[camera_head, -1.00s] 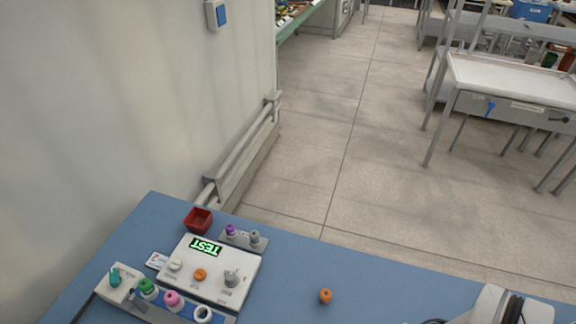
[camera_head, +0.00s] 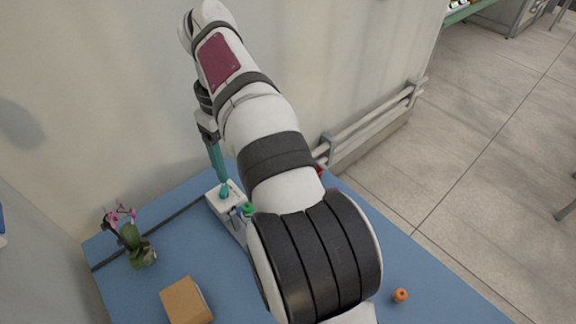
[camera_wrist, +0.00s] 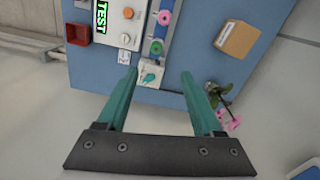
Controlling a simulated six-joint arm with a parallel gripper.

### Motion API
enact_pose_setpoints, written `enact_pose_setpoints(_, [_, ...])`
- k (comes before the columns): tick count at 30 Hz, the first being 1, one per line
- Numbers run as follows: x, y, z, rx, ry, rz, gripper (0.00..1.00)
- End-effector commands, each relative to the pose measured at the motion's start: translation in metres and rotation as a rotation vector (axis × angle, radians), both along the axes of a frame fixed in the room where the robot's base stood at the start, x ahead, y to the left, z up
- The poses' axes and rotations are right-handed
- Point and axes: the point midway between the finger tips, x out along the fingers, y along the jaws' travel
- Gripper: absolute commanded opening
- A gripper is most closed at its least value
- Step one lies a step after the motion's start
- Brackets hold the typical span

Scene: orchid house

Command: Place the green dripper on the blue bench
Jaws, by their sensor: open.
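The green dripper (camera_wrist: 157,46) sits in the blue-grey rack beside a pink one (camera_wrist: 165,17). In the head view a bit of the green dripper (camera_head: 248,209) shows beside my arm. The blue bench (camera_head: 125,281) lies under all of this, and it also fills the wrist view's upper part (camera_wrist: 203,67). My gripper (camera_wrist: 157,75) is open and empty, its teal fingers spread wide. Its tips appear on either side of a white box with a teal knob (camera_wrist: 150,77), with the green dripper just beyond. In the head view my arm hides most of the rack.
A white panel with a TEST display (camera_wrist: 118,20) and a red bin (camera_wrist: 78,34) stand beside the rack. A cardboard box (camera_head: 186,301) and a potted orchid (camera_head: 138,246) stand on the bench. An orange piece (camera_head: 400,295) lies on bare bench. The wall (camera_head: 120,90) is close behind.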

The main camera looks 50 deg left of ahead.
Motion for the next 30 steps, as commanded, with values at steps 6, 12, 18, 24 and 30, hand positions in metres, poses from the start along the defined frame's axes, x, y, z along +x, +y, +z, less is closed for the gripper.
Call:
enact_pose_setpoints(6, [0.001, -0.002, -0.051, -0.005, 0.002, -0.002, 0.68])
enact_pose_setpoints(12, [0.002, -0.001, -0.096, -0.002, 0.001, -0.005, 0.68])
enact_pose_setpoints(18, [0.006, 0.004, -0.127, -0.001, 0.001, -0.006, 0.68])
enact_pose_setpoints(24, [0.008, 0.006, -0.155, 0.002, 0.000, -0.006, 0.68])
enact_pose_setpoints(30, [0.008, 0.006, -0.156, 0.004, 0.000, -0.006, 0.68])
